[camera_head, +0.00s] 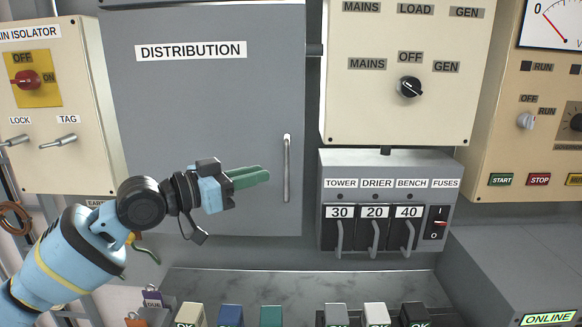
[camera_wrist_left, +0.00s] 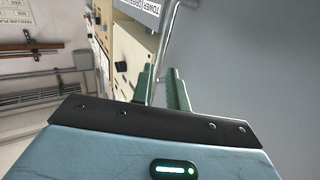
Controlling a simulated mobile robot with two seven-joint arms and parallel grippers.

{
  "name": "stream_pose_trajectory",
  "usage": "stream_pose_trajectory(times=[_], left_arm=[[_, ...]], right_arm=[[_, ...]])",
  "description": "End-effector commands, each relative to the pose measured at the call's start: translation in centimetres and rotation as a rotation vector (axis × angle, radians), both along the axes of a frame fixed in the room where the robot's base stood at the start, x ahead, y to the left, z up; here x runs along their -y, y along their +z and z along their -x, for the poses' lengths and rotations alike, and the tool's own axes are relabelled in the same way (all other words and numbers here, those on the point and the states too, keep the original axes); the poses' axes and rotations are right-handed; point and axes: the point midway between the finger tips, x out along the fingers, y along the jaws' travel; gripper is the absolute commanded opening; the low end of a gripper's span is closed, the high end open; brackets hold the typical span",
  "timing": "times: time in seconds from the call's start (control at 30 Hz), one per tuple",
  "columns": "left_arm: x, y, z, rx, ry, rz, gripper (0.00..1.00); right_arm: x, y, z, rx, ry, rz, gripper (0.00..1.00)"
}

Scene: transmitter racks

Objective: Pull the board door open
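The board door is the large grey DISTRIBUTION panel (camera_head: 210,110), and it looks shut. Its upright silver bar handle (camera_head: 287,168) is near the door's right edge. My left gripper (camera_head: 266,175) comes from the left in front of the door, its green fingers pointing right toward the handle's lower half. In the left wrist view the fingers (camera_wrist_left: 161,70) are apart with a narrow gap, and nothing is held. The handle (camera_wrist_left: 169,35) shows just beyond the fingertips there, with the grey door (camera_wrist_left: 250,80) on the right. My right gripper is not in view.
A fuse box (camera_head: 385,205) with projecting levers is right of the door. An isolator panel (camera_head: 55,100) with a red knob and small levers stands left. Below, a marble-like shelf (camera_head: 300,284) stands behind several coloured blocks. A grey cabinet (camera_head: 520,260) is at the lower right.

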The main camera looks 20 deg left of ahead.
Motion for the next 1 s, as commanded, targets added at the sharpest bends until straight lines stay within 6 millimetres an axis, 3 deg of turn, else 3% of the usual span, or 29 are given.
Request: stream_pose_trajectory(times=[0.17,0.6,1.0], left_arm=[[0.8,0.2,-0.9,0.002,-0.002,0.004,0.15],[4.6,0.2,-5.3,0.003,0.0,0.003,0.15],[5.1,0.0,-5.9,0.001,0.0,0.001,0.15]], right_arm=[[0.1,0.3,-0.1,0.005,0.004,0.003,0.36],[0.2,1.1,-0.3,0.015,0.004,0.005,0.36],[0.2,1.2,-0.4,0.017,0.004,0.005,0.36]])
